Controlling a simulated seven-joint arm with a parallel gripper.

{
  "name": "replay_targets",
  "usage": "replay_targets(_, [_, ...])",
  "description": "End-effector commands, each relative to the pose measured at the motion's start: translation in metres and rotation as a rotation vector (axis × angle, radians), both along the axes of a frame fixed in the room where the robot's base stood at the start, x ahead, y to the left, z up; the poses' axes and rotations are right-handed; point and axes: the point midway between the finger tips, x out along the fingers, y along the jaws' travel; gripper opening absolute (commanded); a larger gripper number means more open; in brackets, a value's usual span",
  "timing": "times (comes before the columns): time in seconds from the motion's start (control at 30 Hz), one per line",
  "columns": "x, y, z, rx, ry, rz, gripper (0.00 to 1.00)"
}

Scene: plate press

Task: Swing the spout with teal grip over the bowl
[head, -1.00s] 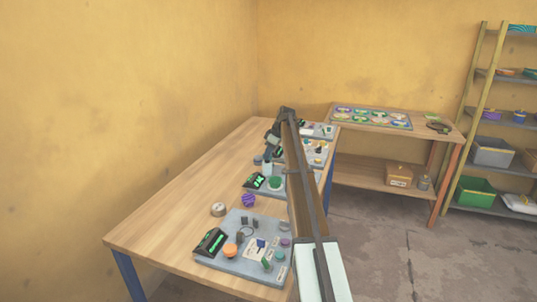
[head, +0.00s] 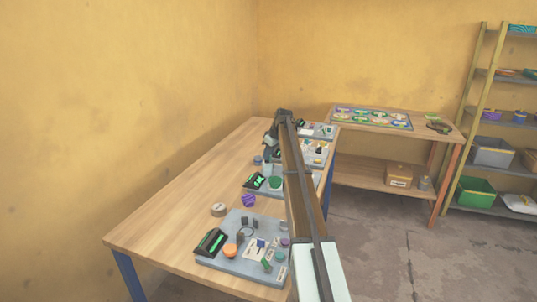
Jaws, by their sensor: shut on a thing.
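My gripper (head: 269,155) is small in the head view, reaching down over the middle panels on the long table. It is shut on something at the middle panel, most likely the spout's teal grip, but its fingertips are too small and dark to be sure. The spout itself cannot be told apart from the parts around it. I cannot make out the bowl with certainty. My arm crosses in front and hides the right side of these panels.
The wooden table (head: 165,217) has clear room on its left. A near grey panel (head: 230,262) holds a black display (head: 211,242) and an orange knob (head: 230,250). A purple ball-like object (head: 249,201) and a round tan object (head: 218,210) lie behind it. A shelf (head: 478,150) stands right.

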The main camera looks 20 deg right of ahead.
Motion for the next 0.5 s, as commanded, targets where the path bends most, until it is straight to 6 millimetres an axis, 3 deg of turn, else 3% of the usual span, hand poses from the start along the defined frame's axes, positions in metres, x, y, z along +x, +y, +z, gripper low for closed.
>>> replay_targets(0.5, [-0.0034,0.0042,-0.0036,-0.001,0.005,-0.491,0.0])
